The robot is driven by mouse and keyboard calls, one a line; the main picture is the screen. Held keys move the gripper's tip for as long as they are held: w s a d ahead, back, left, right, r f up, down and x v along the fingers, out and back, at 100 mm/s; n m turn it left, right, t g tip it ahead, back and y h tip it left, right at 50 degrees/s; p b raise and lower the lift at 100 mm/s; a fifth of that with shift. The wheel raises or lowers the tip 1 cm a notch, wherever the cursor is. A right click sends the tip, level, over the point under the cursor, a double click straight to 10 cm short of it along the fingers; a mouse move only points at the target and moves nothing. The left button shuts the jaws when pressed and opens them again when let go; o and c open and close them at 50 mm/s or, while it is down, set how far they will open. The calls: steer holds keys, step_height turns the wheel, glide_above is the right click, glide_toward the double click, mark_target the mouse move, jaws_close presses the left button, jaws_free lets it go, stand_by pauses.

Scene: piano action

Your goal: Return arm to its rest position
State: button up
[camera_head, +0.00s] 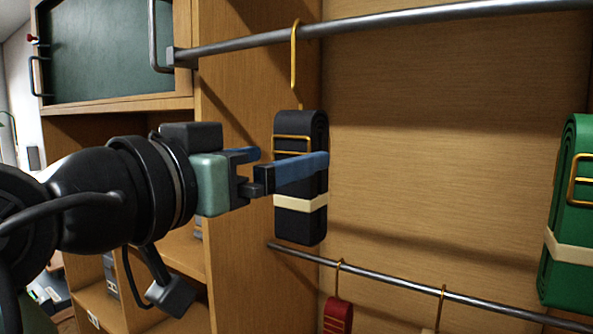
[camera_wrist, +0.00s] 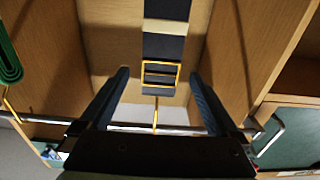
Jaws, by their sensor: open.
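My gripper (camera_head: 288,158) is open, with its blue fingers pointing right at the black rolled strap (camera_head: 300,228). The strap has a gold buckle and a cream band, and hangs from a gold hook (camera_head: 294,60) on the upper rail (camera_head: 420,18). The near finger passes in front of the strap in the head view.
A green strap (camera_head: 568,210) hangs at the right. A lower rail (camera_head: 400,283) carries a red strap (camera_head: 338,316) on a hook. A wooden upright panel (camera_head: 225,90) and a dark green cabinet door (camera_head: 110,45) stand to the left. Bare back panel lies between the black and green straps.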

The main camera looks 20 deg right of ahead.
steer(key=s+a+n+t+y+b, duration=0.1)
steer(key=a+n+t+y+b, duration=0.1)
steer(key=a+n+t+y, duration=0.45)
steer(key=s+a+r+n+t+y, duration=0.2)
steer(key=s+a+n+t+y, duration=0.2)
steer(key=s+t+y, duration=0.3)
steer(key=s+t, duration=0.2)
steer(key=t, duration=0.1)
steer(key=shift+s+r+y, duration=0.35)
stand_by(2.0)
